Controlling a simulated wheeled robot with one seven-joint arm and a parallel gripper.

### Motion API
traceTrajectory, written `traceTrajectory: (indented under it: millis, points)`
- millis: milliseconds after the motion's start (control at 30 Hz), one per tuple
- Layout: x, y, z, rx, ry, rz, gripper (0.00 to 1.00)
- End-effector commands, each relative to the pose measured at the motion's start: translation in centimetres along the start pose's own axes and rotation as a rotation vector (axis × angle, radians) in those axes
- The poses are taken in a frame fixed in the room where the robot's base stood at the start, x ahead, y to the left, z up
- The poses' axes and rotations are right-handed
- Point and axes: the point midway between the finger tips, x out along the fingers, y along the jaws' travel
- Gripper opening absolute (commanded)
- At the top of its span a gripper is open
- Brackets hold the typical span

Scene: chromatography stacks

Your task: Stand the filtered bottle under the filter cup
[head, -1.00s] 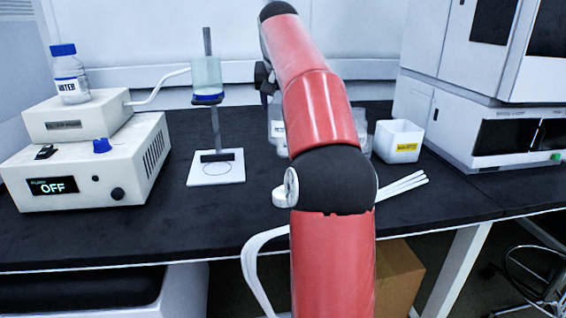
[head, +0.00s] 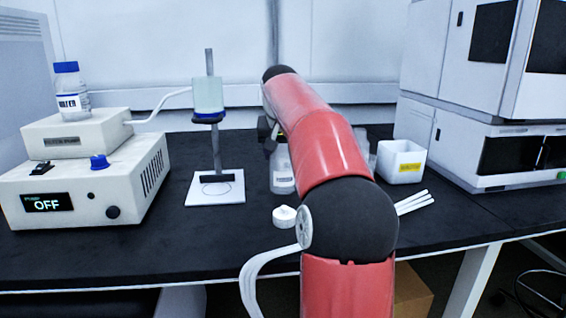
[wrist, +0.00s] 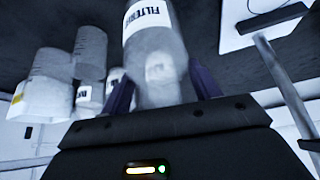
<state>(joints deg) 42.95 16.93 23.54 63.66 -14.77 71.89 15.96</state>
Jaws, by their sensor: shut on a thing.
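My gripper (wrist: 162,90) is shut on the filtered bottle (wrist: 155,55), a clear bottle with a white label, which stands between its two fingers in the wrist view. In the head view my arm hides most of the gripper; a labelled clear bottle (head: 283,172) shows just left of the arm, probably the held one. The filter cup (head: 208,97) is clear with a blue underside, held on a rod. Below it is a white stand plate (head: 230,194) with a circle outline and no bottle on it. The plate also shows in the wrist view (wrist: 262,22), right of the bottle.
A white cap (head: 284,216) lies on the bench in front of the bottle. The pump box (head: 80,190) and a water bottle (head: 70,90) are left. A white bin (head: 402,160) and white strips (head: 413,202) are right. Several other bottles (wrist: 88,50) stand left in the wrist view.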

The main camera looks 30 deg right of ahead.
Motion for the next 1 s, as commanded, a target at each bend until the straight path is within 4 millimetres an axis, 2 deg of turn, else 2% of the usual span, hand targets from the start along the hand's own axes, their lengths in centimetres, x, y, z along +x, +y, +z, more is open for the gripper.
traceTrajectory:
  millis: [100,500,533,700,1000]
  points:
    - [0.8,0.1,0.5,0.0,0.001,0.001,0.34]
    - [1.4,0.0,0.8,0.001,0.001,0.0,0.34]
    - [1.4,0.0,0.8,0.001,0.0,0.001,0.63]
    - [1.3,0.0,0.7,0.001,0.0,0.0,0.84]
    - [1.4,0.1,0.8,0.001,0.0,0.0,0.84]
